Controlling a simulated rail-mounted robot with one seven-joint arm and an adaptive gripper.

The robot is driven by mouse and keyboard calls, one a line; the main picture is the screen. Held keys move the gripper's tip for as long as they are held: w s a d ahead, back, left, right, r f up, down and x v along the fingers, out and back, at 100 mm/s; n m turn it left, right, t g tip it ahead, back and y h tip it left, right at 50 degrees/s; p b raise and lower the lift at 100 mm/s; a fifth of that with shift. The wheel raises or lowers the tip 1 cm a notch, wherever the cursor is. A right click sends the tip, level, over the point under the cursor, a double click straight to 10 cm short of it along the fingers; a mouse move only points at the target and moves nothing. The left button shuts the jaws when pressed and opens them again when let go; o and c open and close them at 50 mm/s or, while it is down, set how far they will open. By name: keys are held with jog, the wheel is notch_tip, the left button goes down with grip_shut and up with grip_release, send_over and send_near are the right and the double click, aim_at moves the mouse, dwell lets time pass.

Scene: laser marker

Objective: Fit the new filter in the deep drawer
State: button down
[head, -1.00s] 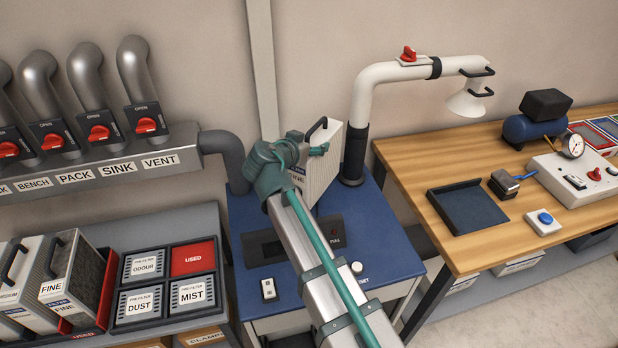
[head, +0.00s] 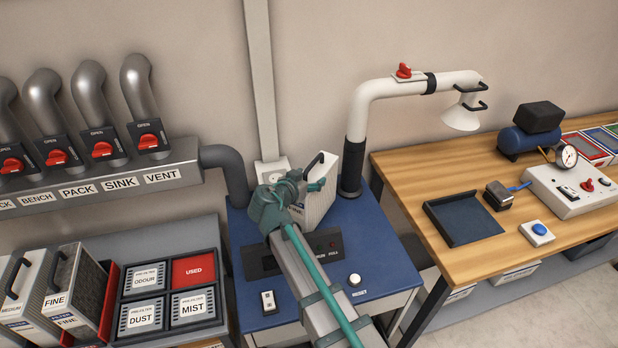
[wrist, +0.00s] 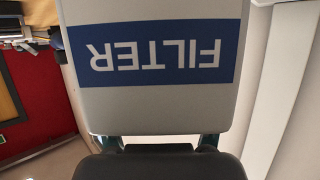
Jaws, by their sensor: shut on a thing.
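A pale filter box (head: 323,198) with a black handle on top and a label reading FINE is held above the blue-topped cabinet (head: 385,265), in front of the wall. My gripper (head: 300,190) is shut on the filter from its left side. In the wrist view the filter (wrist: 155,105) fills the middle, with its blue FILTER label upside down, and the fingertips (wrist: 160,142) are at its edge. My arm covers part of the cabinet's top and front. I cannot make out an open deep drawer.
A white pipe with a black base (head: 357,150) rises close to the filter's right. A grey duct elbow (head: 232,170) stands to the left. Other filters (head: 75,285) and a pre-filter tray (head: 170,292) are at lower left. A wooden bench (head: 400,185) is at right.

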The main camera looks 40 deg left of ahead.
jog(key=shift+s+d+f+b, duration=0.1)
jog(key=shift+f+b, duration=0.35)
jog(key=shift+b, duration=0.15)
jog(key=shift+s+d+f+b, duration=0.1)
jog(key=shift+f+b, duration=0.35)
jog(key=shift+b, duration=0.15)
jog(key=shift+c, duration=0.7)
grip_release()
jog(key=shift+w, duration=0.1)
jog(key=shift+w+r+p, duration=0.15)
jog(key=shift+r+p, duration=0.5)
jog(key=shift+p, duration=0.6)
jog(key=b+v, duration=0.3)
jog(key=v, duration=0.7)
jog(key=shift+s, duration=0.3)
jog(key=shift+o, duration=0.5)
jog(key=shift+s+r+b, duration=0.35)
jog(key=shift+s+r, duration=0.15)
jog(key=shift+s, duration=0.1)
